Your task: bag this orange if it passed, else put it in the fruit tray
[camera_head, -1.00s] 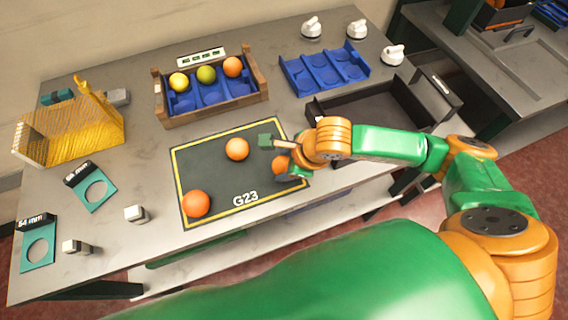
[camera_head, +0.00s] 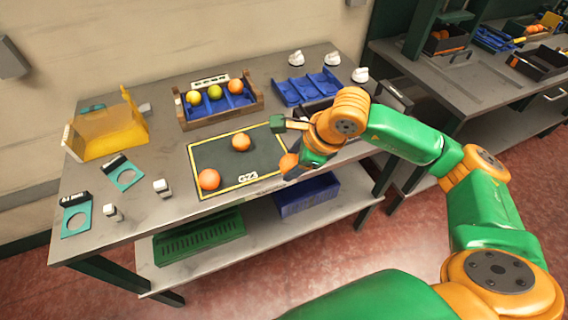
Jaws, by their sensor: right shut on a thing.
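My right gripper (camera_head: 296,158) is shut on an orange (camera_head: 287,163) at the right edge of the dark mat (camera_head: 222,160) marked G23. The gripper hides part of this orange, and I cannot tell whether it touches the mat. Two other oranges lie on the mat, one near its middle (camera_head: 241,142) and one at its front left corner (camera_head: 209,179). A wooden-sided fruit tray (camera_head: 223,119) with blue cups stands behind the mat and holds a yellow, a green and an orange fruit. A yellow mesh bag or holder (camera_head: 108,133) stands at the left. My left gripper is out of view.
An empty blue tray (camera_head: 305,88) and several white knob-like things (camera_head: 332,59) are at the back right. Bins sit on the shelf below.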

